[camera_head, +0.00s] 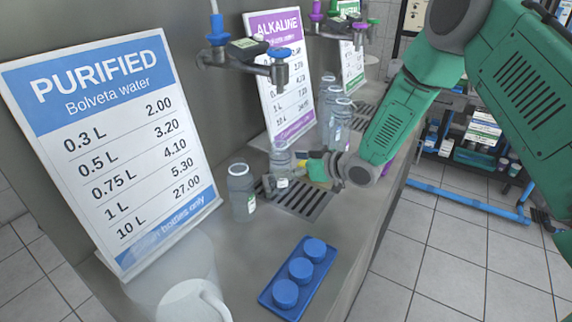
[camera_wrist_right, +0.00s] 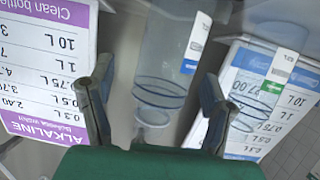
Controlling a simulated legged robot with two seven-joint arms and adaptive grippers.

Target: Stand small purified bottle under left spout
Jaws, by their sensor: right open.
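A clear bottle (camera_head: 281,161) with a whitish label stands at the far left edge of the drip grate; it fills the middle of the right wrist view (camera_wrist_right: 168,60), upside down there. My right gripper (camera_head: 285,182) is open, its fingers on either side of this bottle; I cannot tell whether they touch it. A second bottle (camera_head: 241,190) with a green-white label stands nearer, left of the grate, and shows at right in the wrist view (camera_wrist_right: 255,85). I cannot tell which is the small purified one. A blue-topped spout (camera_head: 278,72) hangs above the grate. My left gripper is out of view.
The drip grate (camera_head: 305,203) is mostly bare. The PURIFIED sign (camera_head: 120,140) leans behind. Several bottles (camera_head: 338,122) stand farther back.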

